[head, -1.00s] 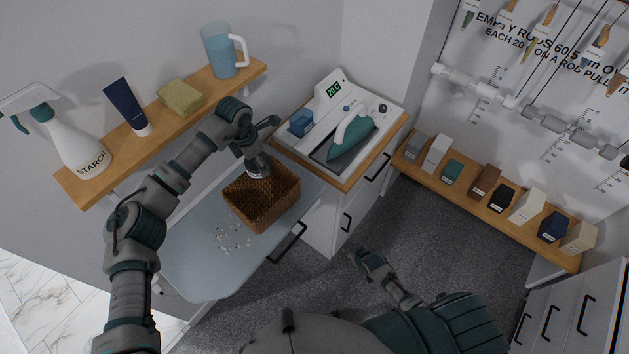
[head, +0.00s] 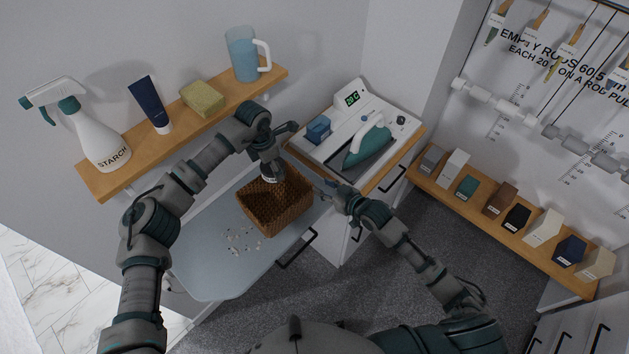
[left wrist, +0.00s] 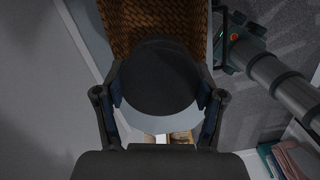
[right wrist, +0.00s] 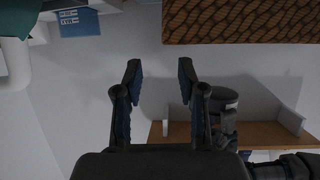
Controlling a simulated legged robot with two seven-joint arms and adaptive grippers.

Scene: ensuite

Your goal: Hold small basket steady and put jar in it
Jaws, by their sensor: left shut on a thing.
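The brown woven basket (head: 280,218) stands on the pale blue ironing board (head: 205,262). My left gripper (head: 270,172) is shut on the jar, whose round dark lid (left wrist: 160,78) shows between its fingers in the left wrist view. The jar is over the basket's open top; whether it touches the inside is hidden. My right gripper (head: 335,194) is open and empty, just right of the basket. In the right wrist view its fingers (right wrist: 160,75) are apart, and the basket wall (right wrist: 240,22) shows above them without contact.
A wooden shelf (head: 190,135) behind the board holds a starch spray bottle (head: 98,135), a tube, a sponge and a jug. A teal iron (head: 368,143) sits on the cabinet top right of the basket. Small pale bits (head: 240,240) lie on the board before the basket.

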